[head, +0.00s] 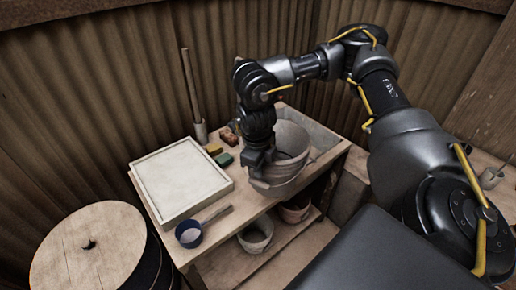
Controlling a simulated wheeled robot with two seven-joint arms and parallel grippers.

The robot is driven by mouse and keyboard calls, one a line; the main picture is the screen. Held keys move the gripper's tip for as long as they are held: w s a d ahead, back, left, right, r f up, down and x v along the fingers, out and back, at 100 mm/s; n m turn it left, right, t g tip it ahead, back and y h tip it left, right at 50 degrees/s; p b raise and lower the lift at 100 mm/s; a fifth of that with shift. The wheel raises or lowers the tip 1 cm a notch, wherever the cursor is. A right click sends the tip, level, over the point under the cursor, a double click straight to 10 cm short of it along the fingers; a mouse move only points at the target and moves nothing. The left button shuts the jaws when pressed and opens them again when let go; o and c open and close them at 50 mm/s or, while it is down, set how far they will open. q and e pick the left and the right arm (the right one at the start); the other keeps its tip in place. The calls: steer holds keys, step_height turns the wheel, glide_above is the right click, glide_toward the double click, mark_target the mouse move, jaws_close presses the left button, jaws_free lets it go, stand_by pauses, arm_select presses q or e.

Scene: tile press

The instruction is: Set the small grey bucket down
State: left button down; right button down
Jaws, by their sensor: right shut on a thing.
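The small grey bucket (291,148) is at the right part of the wooden table (240,196), in front of a pale trough. My right gripper (259,168) is at the bucket's left side, pointing down and shut on its wall. The bucket looks slightly tilted, with its open top upward. I cannot tell whether its bottom touches the table or hangs just above it. The gripper and wrist hide part of its left side. My left gripper is out of view.
A framed white board (180,180) and a dark blue ladle (190,235) lie on the table's left. Small coloured blocks (222,159) sit behind the gripper. The pale trough (320,139) stands behind the bucket. Two pots (256,240) (296,212) are below. A round wooden top (88,250) is left.

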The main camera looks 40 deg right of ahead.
steer(key=w, duration=0.2)
steer(key=w+f, duration=0.1)
steer(key=w+d+f, duration=0.1)
steer(key=w, duration=0.1)
steer(key=shift+w+f, duration=0.2)
steer(key=shift+w, duration=0.15)
steer(key=w+d+f, duration=0.1)
steer(key=w+f, duration=0.4)
steer(key=shift+f, duration=0.35)
steer(key=shift+w+f, duration=0.1)
steer(key=shift+w, duration=0.05)
steer(key=shift+w+f, duration=0.1)
steer(key=shift+f, duration=1.55)
steer(key=shift+f, duration=0.1)
steer(key=c, duration=1.5)
jaws_free()
